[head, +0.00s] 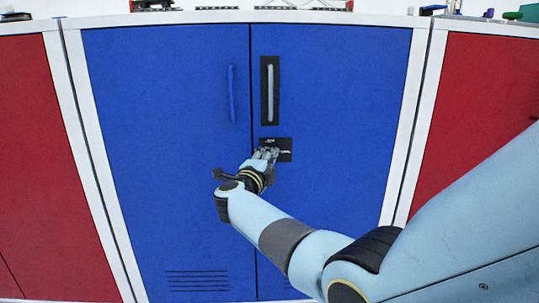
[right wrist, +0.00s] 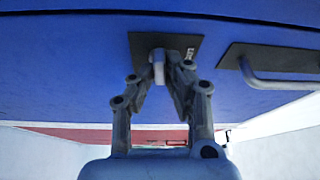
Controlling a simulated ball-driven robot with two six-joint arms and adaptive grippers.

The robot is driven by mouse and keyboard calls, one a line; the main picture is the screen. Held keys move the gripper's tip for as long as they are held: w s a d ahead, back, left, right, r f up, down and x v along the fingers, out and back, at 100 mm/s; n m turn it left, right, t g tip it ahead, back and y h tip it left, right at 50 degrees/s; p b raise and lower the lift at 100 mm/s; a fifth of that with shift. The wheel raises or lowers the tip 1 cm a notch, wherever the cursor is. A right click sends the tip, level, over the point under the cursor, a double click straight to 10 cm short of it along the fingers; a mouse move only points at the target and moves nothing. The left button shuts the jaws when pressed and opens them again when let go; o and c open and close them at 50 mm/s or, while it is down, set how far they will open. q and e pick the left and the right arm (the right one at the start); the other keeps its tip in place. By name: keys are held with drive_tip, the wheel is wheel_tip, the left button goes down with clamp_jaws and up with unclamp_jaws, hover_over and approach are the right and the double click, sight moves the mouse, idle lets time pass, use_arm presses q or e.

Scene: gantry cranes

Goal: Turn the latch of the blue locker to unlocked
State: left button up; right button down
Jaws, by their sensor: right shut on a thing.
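The blue locker (head: 335,100) has two doors and fills the middle of the head view; its doors look closed. The latch sits on a small black plate (head: 285,144) on the right door, below the handle. In the right wrist view the grey latch (right wrist: 158,66) stands out from its black plate (right wrist: 140,43). My right gripper (head: 268,154) is at the plate, and in the right wrist view its fingers (right wrist: 158,80) are shut on the latch. The fingers hide part of the latch and plate in the head view, so its lettering cannot be read. My left gripper is not in view.
A silver handle on a black plate (head: 270,90) is on the right door, above the latch. A blue handle (head: 232,93) is on the left door. Red lockers (head: 30,140) stand at both sides. Small items (head: 150,5) lie on top.

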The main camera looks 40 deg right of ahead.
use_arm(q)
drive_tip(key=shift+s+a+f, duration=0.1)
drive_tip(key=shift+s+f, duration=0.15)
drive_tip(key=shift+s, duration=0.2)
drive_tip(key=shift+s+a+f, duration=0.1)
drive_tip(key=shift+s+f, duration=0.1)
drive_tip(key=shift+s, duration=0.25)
use_arm(e)
drive_tip(key=shift+m, duration=0.7)
drive_tip(key=c, duration=1.4)
unclamp_jaws()
drive_tip(key=shift+o, duration=0.2)
drive_tip(key=v, duration=0.7)
drive_tip(key=shift+s+a, duration=0.2)
use_arm(q)
drive_tip(key=shift+p, duration=0.3)
